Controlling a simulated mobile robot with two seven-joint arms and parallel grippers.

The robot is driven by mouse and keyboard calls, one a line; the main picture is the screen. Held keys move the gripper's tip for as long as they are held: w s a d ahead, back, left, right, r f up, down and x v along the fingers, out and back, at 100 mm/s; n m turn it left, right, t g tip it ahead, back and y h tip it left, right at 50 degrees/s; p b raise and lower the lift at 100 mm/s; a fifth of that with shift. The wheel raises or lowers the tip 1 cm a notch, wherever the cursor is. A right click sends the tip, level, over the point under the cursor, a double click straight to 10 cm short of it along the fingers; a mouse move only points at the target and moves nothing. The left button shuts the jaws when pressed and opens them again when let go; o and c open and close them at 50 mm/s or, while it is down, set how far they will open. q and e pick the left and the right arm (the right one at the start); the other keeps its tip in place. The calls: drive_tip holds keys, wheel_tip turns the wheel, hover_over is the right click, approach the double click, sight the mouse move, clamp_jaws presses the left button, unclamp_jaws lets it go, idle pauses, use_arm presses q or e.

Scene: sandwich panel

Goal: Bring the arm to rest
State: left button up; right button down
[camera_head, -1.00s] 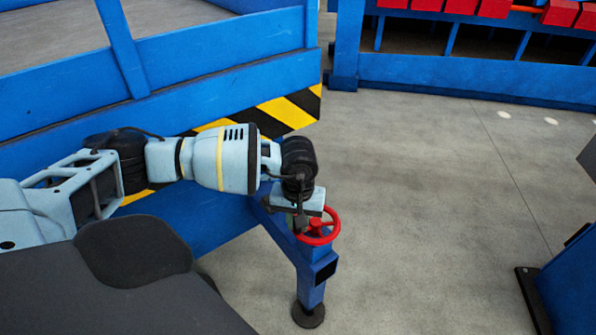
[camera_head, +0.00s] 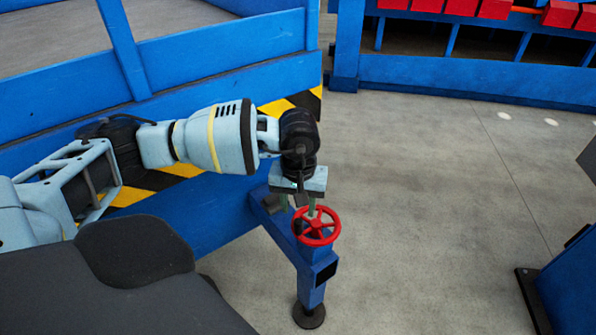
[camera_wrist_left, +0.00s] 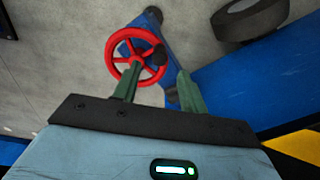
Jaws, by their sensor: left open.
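My left arm comes in from the left in the head view, and its gripper (camera_head: 298,207) points down just above and behind a red handwheel (camera_head: 316,227). The handwheel sits on top of a blue post. In the left wrist view, the two green fingers of my left gripper (camera_wrist_left: 158,92) stand apart with nothing held between them. The red handwheel (camera_wrist_left: 117,50) shows beyond the fingertips, partly overlapped by the left finger. Whether a finger touches the wheel is not clear. My right gripper is not in view.
The blue post (camera_head: 312,275) stands on a round dark foot and joins a blue frame (camera_head: 60,105) with a black-and-yellow striped band. A blue rack (camera_head: 470,78) with red blocks stands at the back right.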

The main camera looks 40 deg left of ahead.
use_arm(q)
drive_tip(key=shift+r, duration=0.75)
